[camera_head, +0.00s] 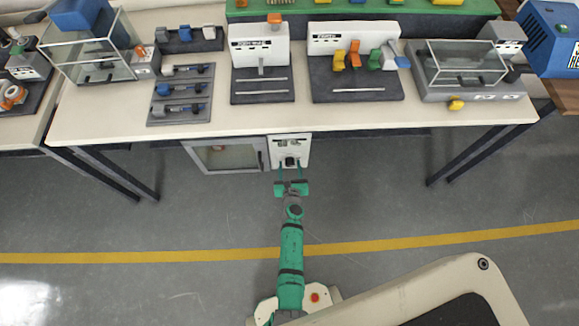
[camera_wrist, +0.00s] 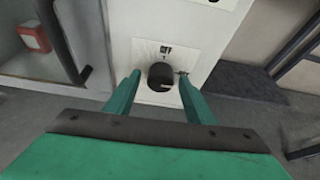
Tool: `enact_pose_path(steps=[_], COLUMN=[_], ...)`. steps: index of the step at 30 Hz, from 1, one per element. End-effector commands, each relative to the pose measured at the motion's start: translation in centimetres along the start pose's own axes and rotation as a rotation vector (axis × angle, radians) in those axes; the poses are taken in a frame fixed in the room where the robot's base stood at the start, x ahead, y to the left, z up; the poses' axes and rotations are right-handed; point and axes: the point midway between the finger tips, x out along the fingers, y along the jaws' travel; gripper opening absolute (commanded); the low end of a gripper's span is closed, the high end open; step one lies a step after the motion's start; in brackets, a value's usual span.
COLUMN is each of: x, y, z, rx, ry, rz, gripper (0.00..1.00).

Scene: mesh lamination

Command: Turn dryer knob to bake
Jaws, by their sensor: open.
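The dryer (camera_head: 232,155) is a white cabinet with a glass door under the table, with a white control panel (camera_head: 289,144) on its right side. The dark round knob (camera_wrist: 161,76) sits on a pale plate on that panel in the wrist view. In the head view the knob area (camera_head: 290,161) is small and dark. My green gripper (camera_head: 291,172) is open in front of the panel. In the wrist view its two fingers (camera_wrist: 157,88) stand apart, one on each side of the knob. I cannot tell whether they touch it. The knob's setting is too small to read.
The long white table (camera_head: 400,118) stands above the dryer and carries several stations and tools. Dark table legs (camera_head: 462,155) stand to the right. A red and white box (camera_wrist: 34,37) shows behind the dryer's glass. The grey floor (camera_head: 400,210) around my arm is clear.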

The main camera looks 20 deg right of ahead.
Motion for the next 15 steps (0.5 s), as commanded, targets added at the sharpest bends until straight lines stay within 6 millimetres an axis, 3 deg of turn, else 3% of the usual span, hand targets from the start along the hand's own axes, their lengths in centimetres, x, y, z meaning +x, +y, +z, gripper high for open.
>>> enact_pose_path(steps=[6, 12, 15], x=[0.01, 0.00, -0.01], y=[-0.01, -0.01, 0.00], z=[0.00, 0.00, -0.01], rx=[0.000, 0.000, 0.000], ry=[0.000, 0.000, 0.000], rz=[0.000, 0.000, 0.000], gripper=[0.49, 0.08, 0.08])
